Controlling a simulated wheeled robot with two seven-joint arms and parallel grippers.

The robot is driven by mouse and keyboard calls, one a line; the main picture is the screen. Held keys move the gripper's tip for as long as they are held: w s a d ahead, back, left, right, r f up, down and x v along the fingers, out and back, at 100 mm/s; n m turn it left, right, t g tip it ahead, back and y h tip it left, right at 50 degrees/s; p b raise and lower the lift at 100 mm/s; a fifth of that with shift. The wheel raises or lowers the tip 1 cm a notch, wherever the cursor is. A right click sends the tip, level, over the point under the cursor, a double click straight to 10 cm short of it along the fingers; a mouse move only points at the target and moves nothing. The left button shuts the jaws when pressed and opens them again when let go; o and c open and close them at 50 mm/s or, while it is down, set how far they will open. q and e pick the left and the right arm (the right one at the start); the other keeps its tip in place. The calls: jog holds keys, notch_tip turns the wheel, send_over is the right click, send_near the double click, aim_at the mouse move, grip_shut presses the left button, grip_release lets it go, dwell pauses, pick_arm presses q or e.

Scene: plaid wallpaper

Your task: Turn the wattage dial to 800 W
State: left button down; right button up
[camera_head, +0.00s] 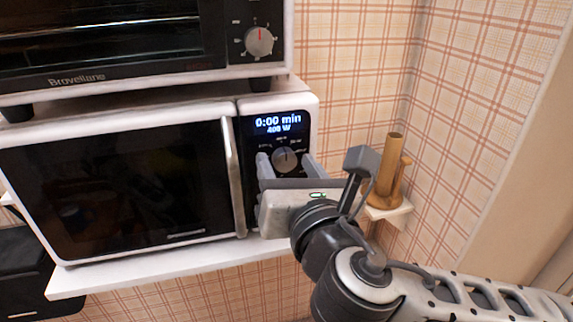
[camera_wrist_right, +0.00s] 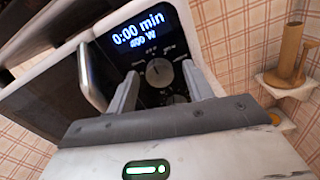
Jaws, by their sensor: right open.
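The white microwave (camera_head: 227,112) stands on a white shelf, with its dark door shut. Its display (camera_head: 278,123) reads 0:00 min and 400 W. The wattage dial (camera_head: 286,160), a round grey knob with scale marks around it, sits just below the display. The dial (camera_wrist_right: 158,72) also shows in the right wrist view, below the lit display (camera_wrist_right: 138,32). My right gripper (camera_head: 287,161) is open in front of the panel, one finger on each side of the dial; in the wrist view its fingers (camera_wrist_right: 163,82) stand apart from the knob. My left gripper is not in view.
A toaster oven (camera_head: 110,78) with its own knob (camera_head: 259,41) stands on top of the microwave. The upright door handle (camera_head: 233,175) is just left of my right gripper. A wooden object (camera_head: 388,175) stands on a small corner shelf (camera_head: 394,212) at the right, close to my arm.

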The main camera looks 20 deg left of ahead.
jog(key=c, duration=1)
jog(key=shift+o, duration=0.2)
jog(key=shift+m, duration=0.3)
jog(key=m, duration=0.3)
jog(key=shift+m, duration=0.3)
jog(key=m, duration=0.4)
jog(key=shift+m, duration=0.3)
jog(key=m, duration=0.9)
